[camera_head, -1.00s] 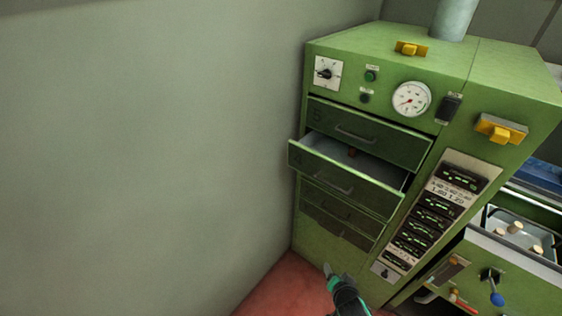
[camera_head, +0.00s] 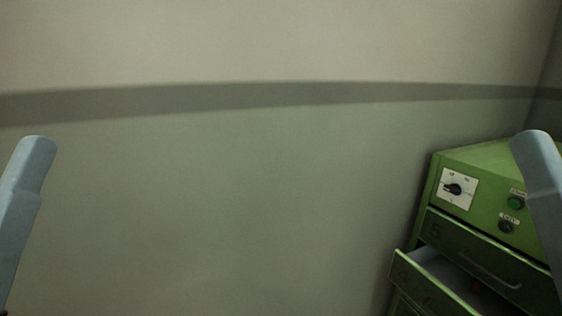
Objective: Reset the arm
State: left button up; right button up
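Neither of my grippers shows in the head view. A pale blue-grey link of my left arm (camera_head: 22,200) rises at the left edge, and a matching link of my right arm (camera_head: 545,195) stands at the right edge, in front of part of the green cabinet (camera_head: 480,170). Both links are upright and slightly tilted, with rounded tops.
The cabinet stands at the lower right, cut off by the frame. Its drawer 4 (camera_head: 428,288) is pulled open, with a small brownish item (camera_head: 477,287) inside. Drawer 5 (camera_head: 470,255) above is shut. A plain grey wall (camera_head: 230,200) fills the rest.

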notch_tip(320, 180, up, 38)
jog(key=p, duration=3.8)
jog(key=shift+w+f+n+h, duration=0.25)
jog(key=shift+w+n+h, duration=0.05)
jog(key=shift+w, duration=0.05)
